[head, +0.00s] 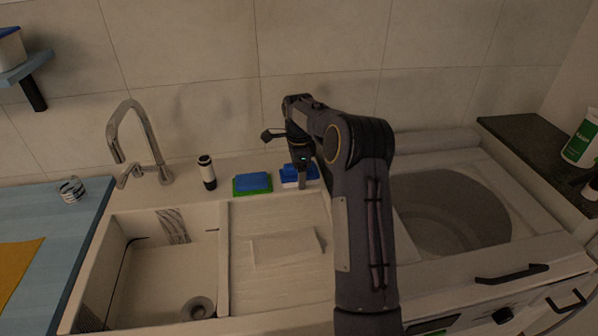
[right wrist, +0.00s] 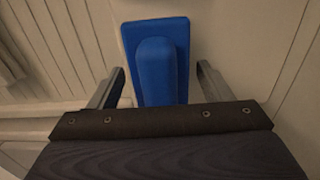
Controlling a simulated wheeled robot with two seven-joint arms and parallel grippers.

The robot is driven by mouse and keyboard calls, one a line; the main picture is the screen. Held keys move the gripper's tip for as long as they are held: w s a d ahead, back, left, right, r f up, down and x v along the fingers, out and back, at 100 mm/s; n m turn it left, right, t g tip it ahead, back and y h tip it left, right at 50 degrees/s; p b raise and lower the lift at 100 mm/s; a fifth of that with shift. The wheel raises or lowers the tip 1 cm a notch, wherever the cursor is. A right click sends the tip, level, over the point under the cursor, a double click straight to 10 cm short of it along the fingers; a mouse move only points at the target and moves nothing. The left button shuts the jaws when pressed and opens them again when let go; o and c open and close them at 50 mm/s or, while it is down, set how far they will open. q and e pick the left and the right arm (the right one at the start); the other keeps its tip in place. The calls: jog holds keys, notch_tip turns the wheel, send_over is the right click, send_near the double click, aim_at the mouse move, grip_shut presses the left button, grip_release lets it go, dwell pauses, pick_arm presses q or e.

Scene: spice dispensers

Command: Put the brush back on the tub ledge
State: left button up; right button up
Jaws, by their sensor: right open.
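The blue brush (head: 288,171) with a white lower part lies on the sink's back ledge, right of a blue-and-green sponge. In the right wrist view, the brush (right wrist: 160,65) shows a flat blue back with a raised grip. My right gripper (right wrist: 158,88) is open, with one finger on each side of the brush's near end. In the head view, my right gripper (head: 301,178) points down over the brush and partly hides it. The white ledge (head: 435,145) behind the round tub (head: 450,212) at the right is bare where visible. My left gripper is out of view.
The faucet (head: 140,140) rises further left.

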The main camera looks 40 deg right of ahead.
notch_tip(320, 180, up, 12)
jog(key=shift+r+p, duration=0.2)
jog(key=shift+p, duration=0.2)
jog(key=s+a+r+n+t+y, duration=0.2)
jog(key=s+a+r+n+t, duration=0.3)
jog(key=s+a+n, duration=0.85)
jog(key=s+a+f+n+y, duration=0.1)
jog(key=s+a+f+n, duration=0.3)
jog(key=s, duration=0.5)
jog(key=s+a+f+n, duration=0.3)
jog(key=s+a+n, duration=0.1)
jog(key=s+a, duration=0.4)
jog(key=shift+s+a+f+n+t+y, duration=0.3)
jog(key=shift+s+a+f+n+y, duration=0.1)
jog(key=shift+s, duration=0.15)
